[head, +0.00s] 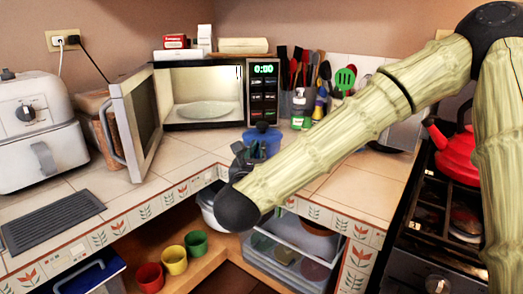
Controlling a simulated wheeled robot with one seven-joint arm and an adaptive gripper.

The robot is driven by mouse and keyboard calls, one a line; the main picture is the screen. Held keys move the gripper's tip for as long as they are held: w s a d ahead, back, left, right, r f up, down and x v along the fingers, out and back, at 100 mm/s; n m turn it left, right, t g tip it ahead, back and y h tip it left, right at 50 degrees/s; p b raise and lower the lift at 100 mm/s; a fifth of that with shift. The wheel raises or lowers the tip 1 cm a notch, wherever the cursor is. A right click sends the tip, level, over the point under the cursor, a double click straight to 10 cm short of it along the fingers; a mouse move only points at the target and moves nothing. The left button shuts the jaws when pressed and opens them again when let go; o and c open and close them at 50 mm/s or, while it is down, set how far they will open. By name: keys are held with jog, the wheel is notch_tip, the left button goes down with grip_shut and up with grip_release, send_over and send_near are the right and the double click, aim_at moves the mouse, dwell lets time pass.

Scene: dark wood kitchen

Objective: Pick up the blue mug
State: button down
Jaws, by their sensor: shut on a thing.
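The blue mug (265,143) is in the middle of the head view, in front of the microwave's right side and above the tiled counter corner. My gripper (248,156) is at its left and near side and is shut on it. The black gripper and the end of my arm hide the mug's lower left part. A dark piece shows at the top of the mug; I cannot tell what it is. I also cannot tell whether the mug's base touches the counter.
The open microwave (203,97) has its door (137,117) swung out left. Red (150,276), yellow (174,260) and green (196,243) cups stand on the shelf below. Utensils (318,78) and a bottle (301,110) stand right. A red kettle (456,150) sits on the stove.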

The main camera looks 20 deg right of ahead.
jog(key=s, duration=0.1)
jog(key=s+a, duration=0.2)
jog(key=shift+a+r, duration=0.1)
jog(key=shift+r, duration=0.15)
